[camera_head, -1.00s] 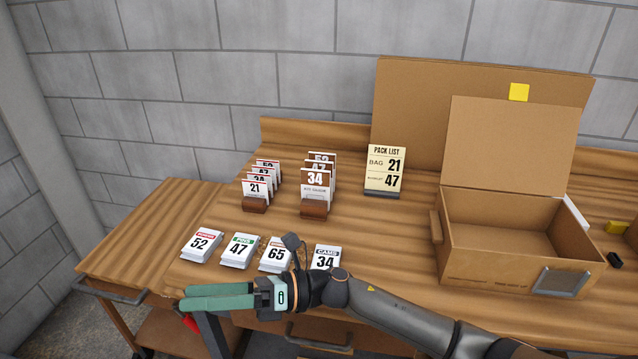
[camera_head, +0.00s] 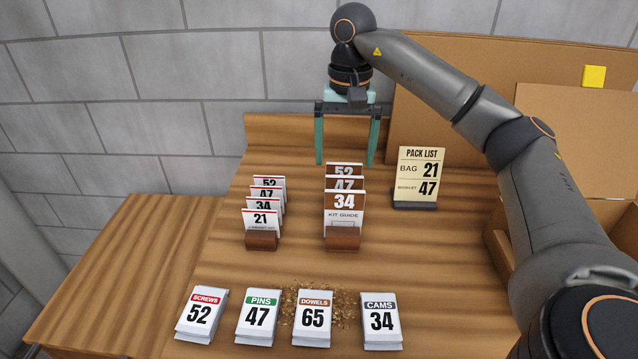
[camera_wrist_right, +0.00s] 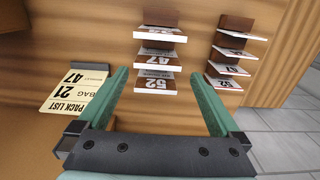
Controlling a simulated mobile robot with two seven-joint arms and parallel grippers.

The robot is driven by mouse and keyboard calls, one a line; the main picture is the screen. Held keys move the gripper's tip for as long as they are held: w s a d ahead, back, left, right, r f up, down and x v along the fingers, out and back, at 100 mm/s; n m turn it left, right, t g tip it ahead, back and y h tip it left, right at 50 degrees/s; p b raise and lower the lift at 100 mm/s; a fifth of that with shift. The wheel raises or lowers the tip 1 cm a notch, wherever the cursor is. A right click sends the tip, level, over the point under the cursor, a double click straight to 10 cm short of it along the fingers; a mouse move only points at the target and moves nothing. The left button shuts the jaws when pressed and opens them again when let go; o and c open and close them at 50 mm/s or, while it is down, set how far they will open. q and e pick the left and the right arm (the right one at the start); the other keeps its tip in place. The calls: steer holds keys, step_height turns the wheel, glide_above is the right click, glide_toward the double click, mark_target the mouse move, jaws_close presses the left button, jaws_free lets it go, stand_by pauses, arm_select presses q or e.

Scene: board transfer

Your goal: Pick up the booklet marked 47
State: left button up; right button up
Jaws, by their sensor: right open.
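The booklet marked 47 (camera_head: 344,183) stands in the right-hand rack (camera_head: 342,238), between a 34 booklet (camera_head: 344,205) in front and a 52 booklet (camera_head: 344,168) behind. Only its top strip shows in the head view. My right gripper (camera_head: 344,164) is open and empty, pointing down at the rear of this rack, one finger on each side. In the right wrist view, the 47 booklet (camera_wrist_right: 155,60) is just ahead of the gap between the open fingers (camera_wrist_right: 162,72), with 52 nearer. Contact cannot be told. My left gripper is not in view.
A left-hand rack (camera_head: 261,241) holds several cards, including another 47 (camera_head: 266,193). The pack list (camera_head: 419,175) stands to the right, reading bag 21, booklet 47. Several packs, including PINS 47 (camera_head: 257,316), lie in front; brown crumbs surround DOWELS (camera_head: 313,316). A carton (camera_head: 497,240) is partly behind my arm.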

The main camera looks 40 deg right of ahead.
mark_target(345, 176)
steer(key=shift+w+d, duration=0.25)
step_height(345, 176, down, 6)
steer(key=shift+s+b, duration=0.15)
steer(key=shift+b, duration=0.65)
steer(key=shift+s+f, duration=0.1)
steer(key=shift+f, duration=2.9)
steer(key=shift+c, duration=0.2)
steer(key=c, duration=1)
steer(key=shift+o, duration=0.2)
